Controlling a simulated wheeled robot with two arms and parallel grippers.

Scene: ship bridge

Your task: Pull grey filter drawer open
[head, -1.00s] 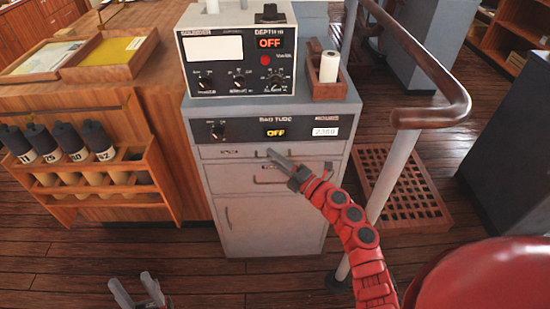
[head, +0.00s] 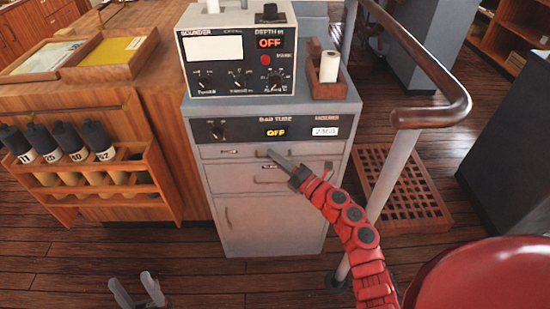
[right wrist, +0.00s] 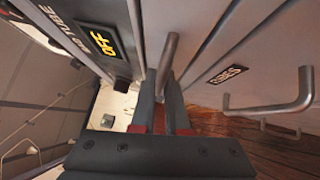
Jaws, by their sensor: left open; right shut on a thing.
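The grey cabinet has a top drawer (head: 222,152), just under the dark panel. It looks flush with the cabinet front; its small label is too blurred to read. My right gripper (head: 280,160) is at its bar handle. In the right wrist view the handle (right wrist: 169,55) sits between the two fingers of the right gripper (right wrist: 163,98), which are shut on it. My left gripper (head: 138,288) is open and empty, low over the floor at the bottom of the head view.
A second drawer (head: 225,178) with its own handle (right wrist: 285,105) lies below, then a cabinet door (head: 265,222). A sounder box (head: 215,75) and a paper-roll holder (head: 328,88) stand on top. A handrail (head: 432,115) is on the right, a wooden bottle rack (head: 110,190) on the left.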

